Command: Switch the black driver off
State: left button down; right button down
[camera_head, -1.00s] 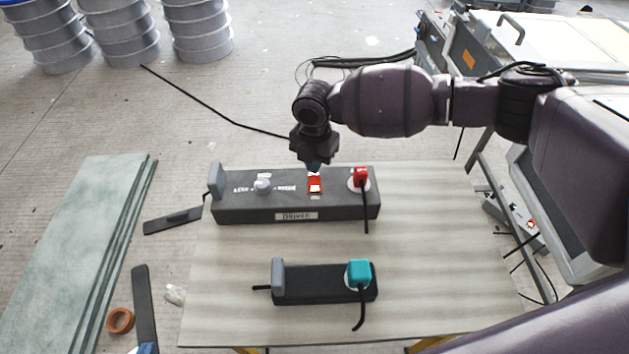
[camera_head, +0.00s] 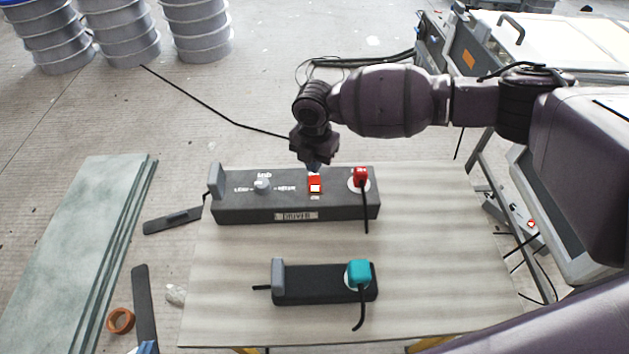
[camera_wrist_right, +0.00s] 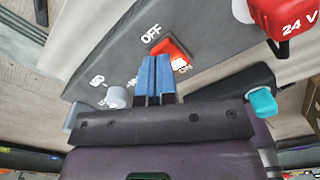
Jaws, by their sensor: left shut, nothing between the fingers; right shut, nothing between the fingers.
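The black driver (camera_head: 240,207) is a long dark box labelled DRIVER on the table. It has a red rocker switch (camera_head: 315,185) with a bright white patch. In the right wrist view the switch (camera_wrist_right: 171,52) sits between the marks OFF and ON, and the bright patch is at its ON end. My right gripper (camera_head: 314,168) is shut and empty, pointing down at the far side of the switch. Its blue fingertips (camera_wrist_right: 156,60) are beside the switch; I cannot tell if they touch it. My left gripper is not in view.
The driver also carries a grey knob (camera_head: 262,186) and a red plug (camera_head: 361,177) marked 24 V. A smaller black box (camera_head: 310,291) with a teal plug (camera_head: 358,274) is nearer on the table (camera_head: 440,250). The table's right side is clear.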

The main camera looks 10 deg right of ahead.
pick_arm(q)
jog(key=shift+s+f, duration=0.25)
jog(key=shift+f, duration=0.05)
pick_arm(e)
jog(key=shift+f, duration=0.5)
pick_arm(q)
jog(key=shift+f+b, duration=0.2)
jog(key=shift+b, duration=0.15)
pick_arm(e)
jog(key=shift+f, duration=0.5)
